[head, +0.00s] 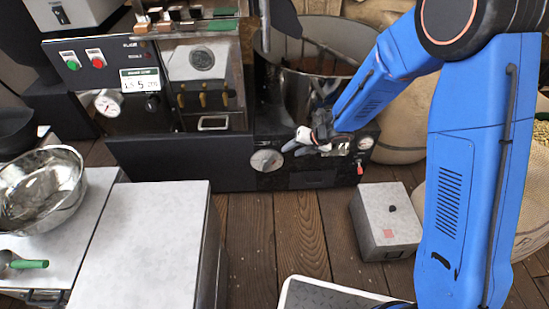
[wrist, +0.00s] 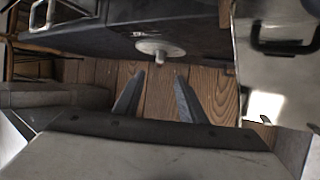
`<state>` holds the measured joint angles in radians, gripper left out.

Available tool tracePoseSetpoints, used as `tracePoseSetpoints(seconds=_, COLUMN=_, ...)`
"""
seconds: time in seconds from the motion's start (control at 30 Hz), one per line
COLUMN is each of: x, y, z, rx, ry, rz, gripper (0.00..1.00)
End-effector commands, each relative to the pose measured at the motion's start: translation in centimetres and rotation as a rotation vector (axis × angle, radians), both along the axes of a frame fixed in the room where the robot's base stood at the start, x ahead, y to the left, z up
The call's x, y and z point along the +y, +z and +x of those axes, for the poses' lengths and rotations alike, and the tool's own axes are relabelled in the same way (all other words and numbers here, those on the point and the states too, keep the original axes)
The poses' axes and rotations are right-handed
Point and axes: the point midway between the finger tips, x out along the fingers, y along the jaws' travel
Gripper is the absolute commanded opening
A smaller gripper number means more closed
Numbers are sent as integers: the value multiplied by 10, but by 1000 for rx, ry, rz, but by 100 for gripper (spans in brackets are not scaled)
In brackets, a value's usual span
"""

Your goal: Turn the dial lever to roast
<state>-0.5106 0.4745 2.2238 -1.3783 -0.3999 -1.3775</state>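My gripper (head: 293,149) is in front of the low dark front of the roasting machine (head: 180,160), with its fingers toward the lower left. In the wrist view my gripper (wrist: 158,90) is open, with nothing between its two dark fingers. A pale round disc with a short stub (wrist: 158,48) shows just beyond the fingertips on a dark housing, apart from them. I cannot tell whether this is the dial lever, and no roast mark is readable. In the head view a round gauge (head: 267,160) and a small red-tipped lever (head: 360,168) are on the low front.
A grey box (head: 385,222) stands on the plank floor (head: 290,230) at right. A pale counter (head: 145,240) and a metal bowl (head: 42,185) are at left. A steel drum (head: 310,80) and sacks (head: 400,120) are behind my arm. Open floor lies between counter and box.

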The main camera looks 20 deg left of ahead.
Motion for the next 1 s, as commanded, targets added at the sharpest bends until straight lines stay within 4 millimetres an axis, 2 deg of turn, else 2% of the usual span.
tracePoseSetpoints(seconds=1.0, x=82, y=-118, z=32, rx=1, ry=-2, rz=-1, gripper=38)
